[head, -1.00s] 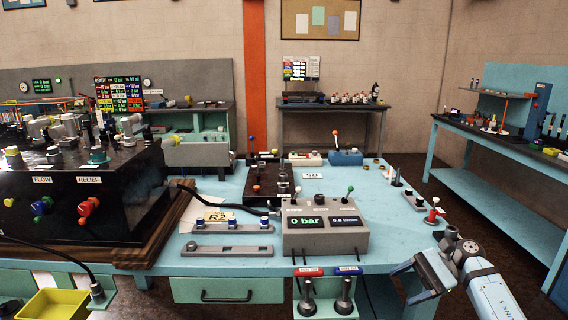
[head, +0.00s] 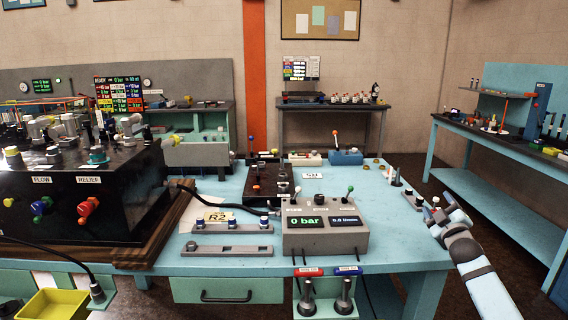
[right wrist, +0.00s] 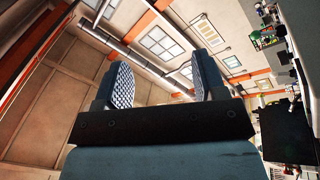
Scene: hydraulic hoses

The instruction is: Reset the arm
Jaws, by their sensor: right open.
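My right gripper (head: 432,206) is at the right end of the light blue table (head: 405,240) in the head view, raised beside the small grey fixture there and partly covering it. In the right wrist view its two textured finger pads (right wrist: 160,84) stand wide apart with nothing between them, and they point up toward the ceiling and windows. My left gripper is not in the head view.
A grey pressure box (head: 325,240) reading 0 bar stands at the table's front. A black machine (head: 85,200) with coloured knobs fills the left. A blue bench (head: 500,190) stands at the right, with open floor between it and the table.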

